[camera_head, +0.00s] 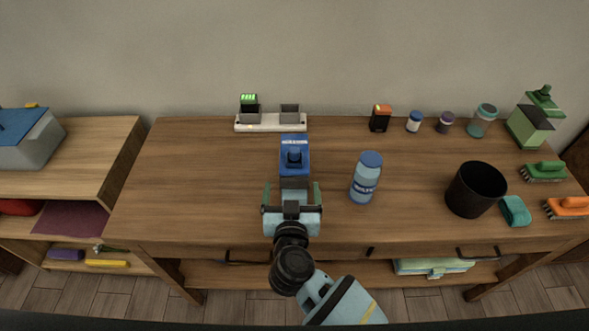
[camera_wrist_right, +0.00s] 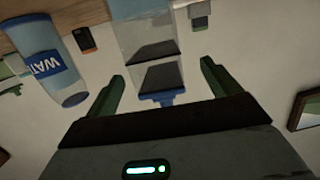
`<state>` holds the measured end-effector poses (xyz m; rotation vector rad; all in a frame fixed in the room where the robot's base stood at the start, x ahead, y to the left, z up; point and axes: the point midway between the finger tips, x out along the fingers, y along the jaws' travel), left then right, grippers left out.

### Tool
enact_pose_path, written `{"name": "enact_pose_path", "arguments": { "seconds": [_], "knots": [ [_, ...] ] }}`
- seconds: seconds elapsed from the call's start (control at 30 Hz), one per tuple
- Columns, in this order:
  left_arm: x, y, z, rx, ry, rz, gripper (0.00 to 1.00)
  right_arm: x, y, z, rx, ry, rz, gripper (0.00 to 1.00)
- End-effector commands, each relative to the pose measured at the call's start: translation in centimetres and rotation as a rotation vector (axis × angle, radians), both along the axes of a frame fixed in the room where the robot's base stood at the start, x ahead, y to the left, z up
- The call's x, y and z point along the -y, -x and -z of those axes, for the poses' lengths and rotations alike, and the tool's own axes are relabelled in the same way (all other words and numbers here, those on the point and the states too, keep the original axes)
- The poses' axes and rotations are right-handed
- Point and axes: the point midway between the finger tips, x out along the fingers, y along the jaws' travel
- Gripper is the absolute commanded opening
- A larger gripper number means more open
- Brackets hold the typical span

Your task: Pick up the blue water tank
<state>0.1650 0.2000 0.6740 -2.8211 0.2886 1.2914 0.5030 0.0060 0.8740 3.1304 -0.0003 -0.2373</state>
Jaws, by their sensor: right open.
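My right gripper (camera_head: 292,191) is open and empty in front of the tank. In the wrist view its green fingers (camera_wrist_right: 162,78) lie to either side of the tank's line; I cannot tell whether they reach around it. My left gripper is not in view.
A blue water bottle (camera_head: 366,180) stands close on the right. A white charger base (camera_head: 270,124) is behind the tank. The table (camera_head: 190,190) left of the tank is clear.

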Motion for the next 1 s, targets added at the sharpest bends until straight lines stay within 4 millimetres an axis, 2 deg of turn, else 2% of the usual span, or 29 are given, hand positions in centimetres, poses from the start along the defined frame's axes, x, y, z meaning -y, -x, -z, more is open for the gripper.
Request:
{"name": "enact_pose_path", "arguments": {
  "seconds": [0.17,0.37,0.57,0.8,1.0],
  "knots": [
    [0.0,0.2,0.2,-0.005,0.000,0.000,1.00,0.0,-0.5,0.1,0.001,0.000,0.000,0.89],
    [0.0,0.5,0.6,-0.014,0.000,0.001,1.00,0.1,-2.4,0.4,0.000,-0.001,0.000,0.89],
    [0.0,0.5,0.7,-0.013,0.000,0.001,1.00,0.2,-3.0,0.5,0.001,-0.001,0.000,0.89],
    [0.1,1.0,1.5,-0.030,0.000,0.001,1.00,0.7,-6.1,1.1,0.001,0.000,0.000,0.89],
    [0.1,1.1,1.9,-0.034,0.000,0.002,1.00,0.6,-7.6,1.3,0.000,-0.002,0.000,0.89]
  ]
}}
